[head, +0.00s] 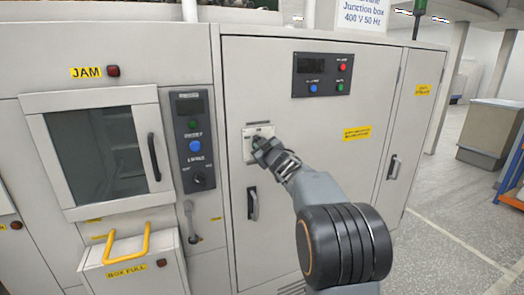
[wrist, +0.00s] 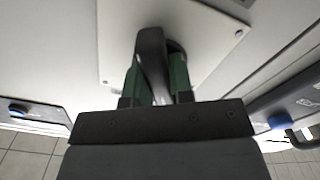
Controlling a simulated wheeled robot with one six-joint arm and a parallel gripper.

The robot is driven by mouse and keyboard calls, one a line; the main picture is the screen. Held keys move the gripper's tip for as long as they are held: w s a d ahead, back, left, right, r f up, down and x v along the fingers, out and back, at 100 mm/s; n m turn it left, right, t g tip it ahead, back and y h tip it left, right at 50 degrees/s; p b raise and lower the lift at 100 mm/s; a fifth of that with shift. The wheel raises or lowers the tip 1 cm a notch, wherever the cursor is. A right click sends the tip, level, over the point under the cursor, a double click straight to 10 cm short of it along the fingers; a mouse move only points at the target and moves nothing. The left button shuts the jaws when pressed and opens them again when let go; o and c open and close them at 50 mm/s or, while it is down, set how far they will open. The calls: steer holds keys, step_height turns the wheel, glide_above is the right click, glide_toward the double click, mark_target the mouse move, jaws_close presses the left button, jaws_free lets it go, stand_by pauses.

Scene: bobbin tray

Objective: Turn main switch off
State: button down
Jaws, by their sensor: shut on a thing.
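The main switch has a light square plate (head: 250,133) on the tall grey cabinet door, and my gripper (head: 264,147) is right at it. In the wrist view the plate (wrist: 205,20) fills the upper middle, with a screw near its corner. A dark switch handle (wrist: 151,55) stands out from it, between the two green-padded fingers of my gripper (wrist: 157,78). The gripper is shut on this handle. In the head view the gripper hides most of the handle, so I cannot tell its exact angle there.
Above right of the switch is a dark panel (head: 322,75) with red, green and blue buttons. A door handle (head: 252,203) is just below the switch. A control strip (head: 194,145) and a windowed door (head: 100,150) are to the left. Free floor (head: 450,215) lies right.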

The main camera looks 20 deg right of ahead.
steer(key=n+b, duration=0.2)
steer(key=n, duration=0.4)
steer(key=shift+f+n+b, duration=0.15)
steer(key=shift+n+b, duration=0.15)
steer(key=n+b, duration=0.2)
steer(key=n, duration=0.3)
steer(key=shift+n, duration=0.4)
steer(key=c, duration=1)
jaws_free()
steer(key=s+b, duration=0.1)
steer(key=s, duration=1.2)
steer(key=shift+s, duration=0.4)
